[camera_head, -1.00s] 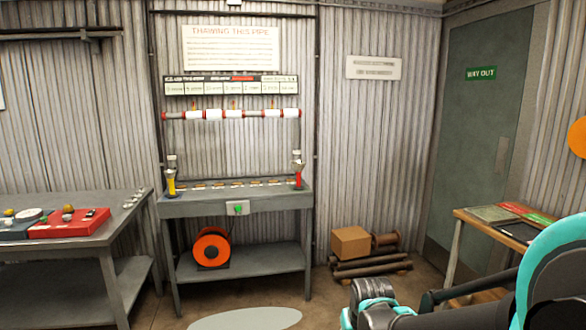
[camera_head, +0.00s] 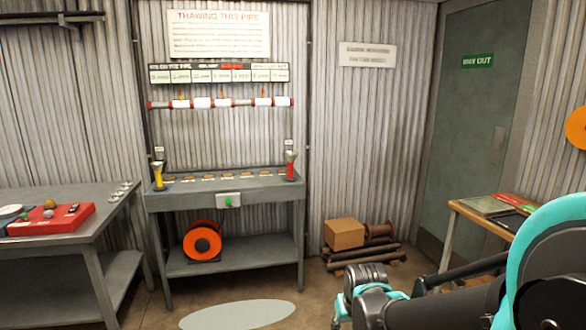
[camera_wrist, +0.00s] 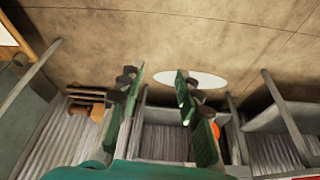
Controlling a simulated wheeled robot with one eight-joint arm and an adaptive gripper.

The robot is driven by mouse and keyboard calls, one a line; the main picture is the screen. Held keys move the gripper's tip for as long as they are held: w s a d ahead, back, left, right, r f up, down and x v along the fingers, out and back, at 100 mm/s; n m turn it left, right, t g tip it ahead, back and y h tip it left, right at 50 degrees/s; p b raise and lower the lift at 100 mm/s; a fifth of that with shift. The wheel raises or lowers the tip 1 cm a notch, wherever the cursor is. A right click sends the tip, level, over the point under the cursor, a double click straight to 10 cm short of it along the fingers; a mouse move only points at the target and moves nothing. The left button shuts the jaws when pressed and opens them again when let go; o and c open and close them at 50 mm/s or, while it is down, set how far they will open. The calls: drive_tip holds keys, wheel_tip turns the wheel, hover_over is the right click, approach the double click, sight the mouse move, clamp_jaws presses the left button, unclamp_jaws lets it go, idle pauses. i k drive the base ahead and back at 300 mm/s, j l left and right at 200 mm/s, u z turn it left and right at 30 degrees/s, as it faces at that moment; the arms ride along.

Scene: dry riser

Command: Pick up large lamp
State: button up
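No thing is labelled as the large lamp. Two torch-like items stand upright at the ends of the grey bench (camera_head: 225,195): a yellow one (camera_head: 158,176) at the left and a red one (camera_head: 290,166) at the right. They are too small to tell which is the large lamp. My gripper (camera_wrist: 160,85) shows in the wrist view with its two dark green fingers apart and nothing between them. It points down over the floor, away from both items.
A grey table (camera_head: 60,255) with a red tray (camera_head: 50,220) stands at the left. An orange reel (camera_head: 202,243) sits on the bench's lower shelf. A box (camera_head: 344,233) and logs lie at the right, near a wooden table (camera_head: 455,212). A pale oval (camera_head: 237,315) lies on the open floor.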

sight(291, 156)
drive_tip(key=i+l, duration=0.2)
drive_tip(key=i, duration=0.25)
drive_tip(key=i+l, duration=0.2)
drive_tip(key=i, duration=0.25)
drive_tip(key=i+l+z, duration=0.1)
drive_tip(key=i, duration=0.35)
drive_tip(key=i+l, duration=0.3)
drive_tip(key=i, duration=0.2)
